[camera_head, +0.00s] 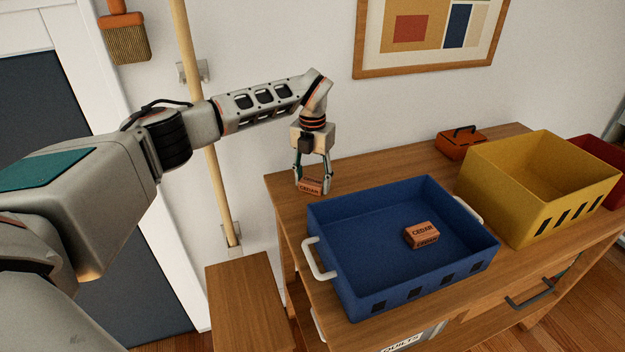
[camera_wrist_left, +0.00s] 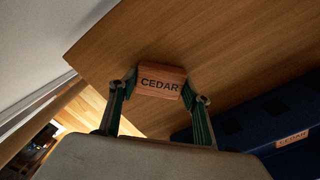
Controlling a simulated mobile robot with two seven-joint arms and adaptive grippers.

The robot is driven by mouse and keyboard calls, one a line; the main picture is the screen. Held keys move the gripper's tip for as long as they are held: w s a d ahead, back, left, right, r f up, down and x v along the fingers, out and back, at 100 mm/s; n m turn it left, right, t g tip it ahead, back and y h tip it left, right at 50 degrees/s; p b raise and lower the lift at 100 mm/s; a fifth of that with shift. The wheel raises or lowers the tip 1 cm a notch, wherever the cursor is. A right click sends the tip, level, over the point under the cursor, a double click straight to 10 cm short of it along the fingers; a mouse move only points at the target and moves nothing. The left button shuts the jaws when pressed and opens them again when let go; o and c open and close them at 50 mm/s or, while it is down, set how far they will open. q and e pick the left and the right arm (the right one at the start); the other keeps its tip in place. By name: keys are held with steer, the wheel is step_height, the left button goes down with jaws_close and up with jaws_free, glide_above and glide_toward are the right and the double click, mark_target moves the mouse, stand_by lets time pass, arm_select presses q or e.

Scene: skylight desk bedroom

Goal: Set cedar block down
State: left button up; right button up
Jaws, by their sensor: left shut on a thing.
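A cedar block (camera_head: 311,187) is held in my left gripper (camera_head: 312,182), above the left back part of the wooden dresser top (camera_head: 375,165). In the left wrist view the held cedar block (camera_wrist_left: 161,82) sits between the two fingertips, its printed word facing the camera. I cannot tell the exact gap between block and wood. A second cedar block (camera_head: 421,235) lies inside the blue bin (camera_head: 340,245), and it also shows at the right of the left wrist view (camera_wrist_left: 291,138). My right gripper is not in either view.
The blue bin with white handles stands right of the held block. A yellow bin (camera_head: 515,215), a red bin (camera_head: 598,165) and an orange box with a black handle (camera_head: 461,143) stand farther right. A wooden pole (camera_head: 213,160) and a lower wooden surface (camera_head: 245,295) are at the left.

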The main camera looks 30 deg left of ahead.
mark_target(313, 181)
arm_select(q)
steer(key=o, duration=0.9)
steer(key=shift+f, duration=0.1)
steer(key=shift+o, duration=0.6)
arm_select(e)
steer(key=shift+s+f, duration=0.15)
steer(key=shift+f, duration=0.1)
arm_select(q)
step_height(313, 181, up, 12)
steer(key=p, duration=0.1)
steer(key=shift+r+p, duration=0.2)
steer(key=shift+p, duration=0.1)
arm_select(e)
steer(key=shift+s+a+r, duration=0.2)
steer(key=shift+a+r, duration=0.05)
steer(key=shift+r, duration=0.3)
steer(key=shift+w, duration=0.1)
